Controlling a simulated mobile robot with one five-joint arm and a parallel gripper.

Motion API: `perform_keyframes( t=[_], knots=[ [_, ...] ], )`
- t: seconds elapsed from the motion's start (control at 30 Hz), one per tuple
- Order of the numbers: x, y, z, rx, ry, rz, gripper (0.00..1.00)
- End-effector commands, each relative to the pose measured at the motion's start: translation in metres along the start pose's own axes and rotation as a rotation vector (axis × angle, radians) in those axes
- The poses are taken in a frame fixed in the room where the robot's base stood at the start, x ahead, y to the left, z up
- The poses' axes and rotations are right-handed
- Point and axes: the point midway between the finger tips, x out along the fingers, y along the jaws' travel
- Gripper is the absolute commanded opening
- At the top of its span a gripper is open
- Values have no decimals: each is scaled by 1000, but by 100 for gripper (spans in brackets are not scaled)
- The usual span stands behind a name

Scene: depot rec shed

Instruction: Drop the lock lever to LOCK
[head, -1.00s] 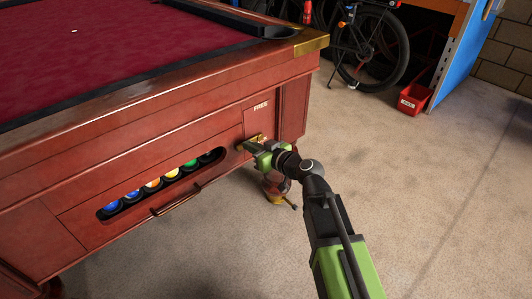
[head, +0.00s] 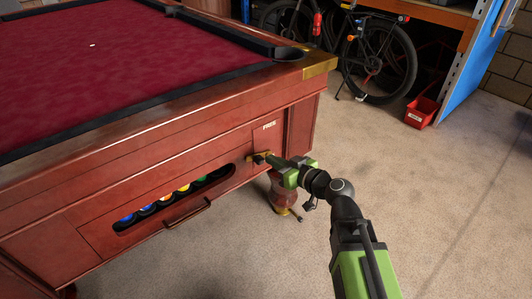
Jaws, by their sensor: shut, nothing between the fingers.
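The lock lever is a small brass-coloured part (head: 262,155) on the red wooden side of the pool table, under the word FREE. My gripper (head: 262,160) is shut and empty, with its tips at or right in front of the brass part. I cannot tell whether they touch it. The gripper hides part of the lever, so its exact position is unclear. No LOCK label can be made out.
The pool table (head: 120,175) has a ball slot with several coloured balls (head: 165,197) and a handle (head: 188,213) left of my gripper. A turned table leg (head: 283,195) stands below. A bicycle (head: 375,60) and red bin (head: 421,112) are behind. Floor at right is clear.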

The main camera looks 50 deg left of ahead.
Motion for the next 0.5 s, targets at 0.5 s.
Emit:
perform_keyframes(
  t=[0.5],
  knots=[
    [-38,-2,0,1,0,-3,0]
  ],
)
